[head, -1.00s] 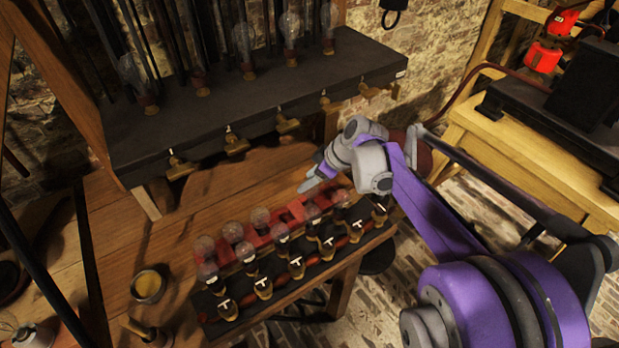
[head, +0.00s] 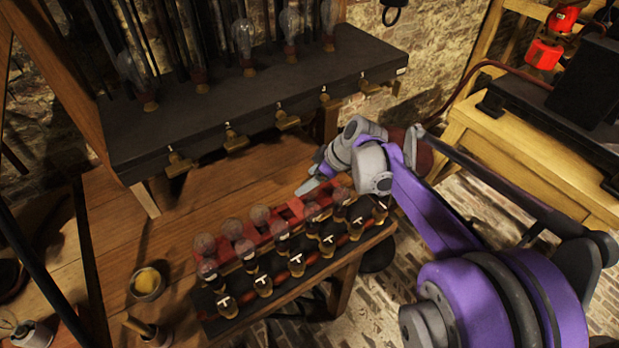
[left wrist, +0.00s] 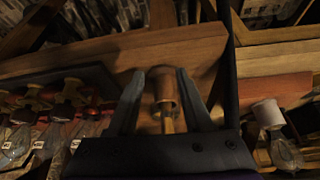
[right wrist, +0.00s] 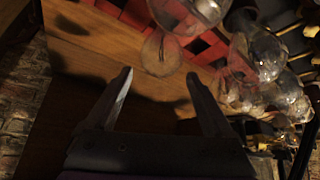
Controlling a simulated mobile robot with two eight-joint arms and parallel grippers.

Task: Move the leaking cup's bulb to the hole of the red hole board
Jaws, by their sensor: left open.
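The red hole board (head: 296,208) lies along the bench edge, with several clear bulbs (head: 260,215) standing at its left part and open square holes beyond. In front of it is a row of jars (head: 297,266) with white marks and brass-coloured bases, some with bulbs above. I cannot tell which cup leaks. My right gripper (head: 308,187) hovers over the board's far end. In the right wrist view it is open and empty (right wrist: 160,80), below a bulb (right wrist: 160,53). My left gripper (left wrist: 160,74) is open, with a brownish cylinder (left wrist: 163,86) showing between its fingers; contact is unclear.
A dark shelf (head: 270,90) with bulbs and brass clamps stands behind the bench. A small bowl with something yellow (head: 147,283) and a pot with a handle (head: 146,330) are at the left. The wooden bench top (head: 190,215) between shelf and board is mostly clear.

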